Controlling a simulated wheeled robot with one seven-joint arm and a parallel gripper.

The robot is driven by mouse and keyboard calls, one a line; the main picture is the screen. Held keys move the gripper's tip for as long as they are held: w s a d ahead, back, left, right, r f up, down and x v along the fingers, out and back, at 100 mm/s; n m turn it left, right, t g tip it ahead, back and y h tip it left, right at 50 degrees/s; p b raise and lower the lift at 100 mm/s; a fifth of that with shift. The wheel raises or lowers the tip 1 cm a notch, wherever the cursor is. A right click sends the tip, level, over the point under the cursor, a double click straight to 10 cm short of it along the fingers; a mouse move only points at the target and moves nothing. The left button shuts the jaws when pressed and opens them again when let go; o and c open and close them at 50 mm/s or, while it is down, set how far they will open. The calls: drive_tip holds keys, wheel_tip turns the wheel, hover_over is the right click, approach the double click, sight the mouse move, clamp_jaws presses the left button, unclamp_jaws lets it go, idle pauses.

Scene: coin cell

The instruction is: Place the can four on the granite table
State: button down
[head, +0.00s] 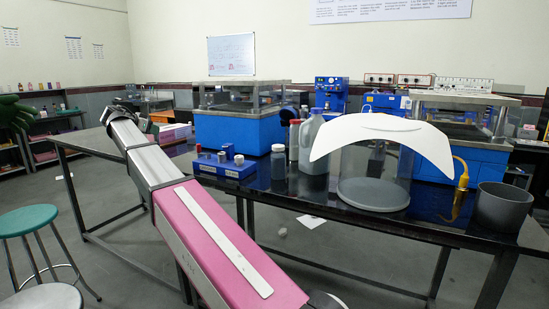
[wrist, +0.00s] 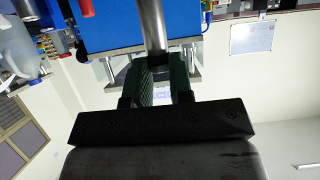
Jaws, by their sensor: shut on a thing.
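My gripper (wrist: 164,72) is shut on a slim silver-grey cylinder (wrist: 152,28), which appears to be can four. The cylinder sits at the fingertips and runs out of the top of the wrist view, so its full length is hidden. In the head view my arm reaches to the far left, and the fingers and can are not clear there. The long dark glossy table (head: 322,207), which looks like the granite table, spans the room. My arm crosses over its left part.
Blue machines (head: 238,131) stand behind. A green stool (head: 28,220) is at left.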

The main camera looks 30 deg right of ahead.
sight(157, 138)
drive_tip(key=shift+w+d+f, duration=1)
drive_tip(key=shift+d+f, duration=0.65)
drive_tip(key=shift+f, duration=0.15)
drive_tip(key=shift+w+d+f, duration=0.95)
drive_tip(key=shift+d+f, duration=0.75)
drive_tip(key=shift+f, duration=0.15)
drive_tip(key=shift+w+d+f, duration=1)
drive_tip(key=shift+d+f, duration=0.65)
drive_tip(key=shift+f, duration=0.15)
drive_tip(key=shift+f, duration=0.1)
drive_tip(key=c, duration=1)
unclamp_jaws()
drive_tip(key=v, duration=1.2)
drive_tip(key=shift+a, duration=0.15)
